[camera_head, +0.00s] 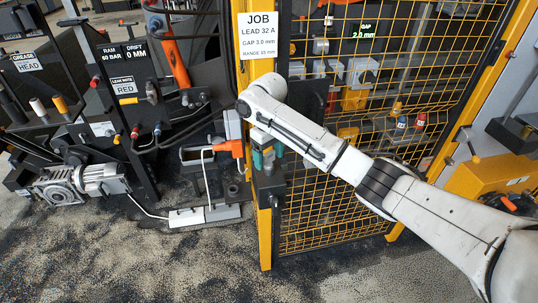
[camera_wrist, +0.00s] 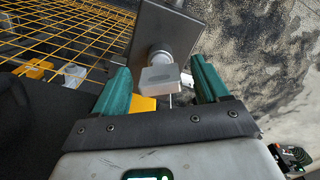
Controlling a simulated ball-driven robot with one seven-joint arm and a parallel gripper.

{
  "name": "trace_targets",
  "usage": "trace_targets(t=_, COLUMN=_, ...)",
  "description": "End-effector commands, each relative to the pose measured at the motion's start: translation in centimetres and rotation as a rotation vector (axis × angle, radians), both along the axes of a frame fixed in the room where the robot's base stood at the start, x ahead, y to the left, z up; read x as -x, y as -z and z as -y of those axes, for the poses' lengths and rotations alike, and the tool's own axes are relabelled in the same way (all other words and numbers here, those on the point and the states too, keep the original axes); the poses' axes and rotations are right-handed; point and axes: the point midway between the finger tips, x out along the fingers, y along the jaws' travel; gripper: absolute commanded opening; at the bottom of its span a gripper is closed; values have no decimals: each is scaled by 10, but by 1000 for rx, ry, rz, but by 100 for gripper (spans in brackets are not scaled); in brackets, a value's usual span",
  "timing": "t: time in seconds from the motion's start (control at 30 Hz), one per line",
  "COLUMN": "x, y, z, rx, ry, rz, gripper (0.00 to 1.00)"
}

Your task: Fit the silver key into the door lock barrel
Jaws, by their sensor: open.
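My gripper (camera_wrist: 158,70) is open, with its two teal fingers apart. Between the fingertips, and not visibly touched by them, is a pale silver block with a small slot, which looks like the head of the silver key (camera_wrist: 160,78). It stands in front of a round light collar (camera_wrist: 160,55), perhaps the lock barrel, on a dark grey plate (camera_wrist: 172,25). I cannot tell how far the key sits in the collar. In the head view my gripper (camera_head: 264,160) is low beside the yellow post, and the key is hidden there.
A yellow post (camera_head: 265,235) and a yellow mesh door (camera_head: 320,205) stand close beside my gripper. An orange connector (camera_head: 236,147) is just left of it. Machinery with a motor (camera_head: 75,184) stands at the left. The granule-strewn floor (camera_head: 170,265) in front is mostly clear.

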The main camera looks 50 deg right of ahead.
Motion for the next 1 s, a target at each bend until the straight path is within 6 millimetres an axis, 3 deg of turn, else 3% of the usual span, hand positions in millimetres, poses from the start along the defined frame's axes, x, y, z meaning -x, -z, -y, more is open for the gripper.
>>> trace_targets(t=0.23, x=-1, y=-16, z=0, rx=0, ry=-1, rz=2, gripper=74)
trace_targets(t=0.5, x=-2, y=-73, z=1, rx=3, ry=0, rz=4, gripper=74)
trace_targets(t=0.63, x=-2, y=-93, z=1, rx=3, ry=-1, rz=2, gripper=74)
trace_targets(t=0.8, x=-2, y=-106, z=1, rx=1, ry=1, rz=0, gripper=74)
trace_targets(t=1.0, x=-2, y=-108, z=0, rx=0, ry=0, rz=0, gripper=74)
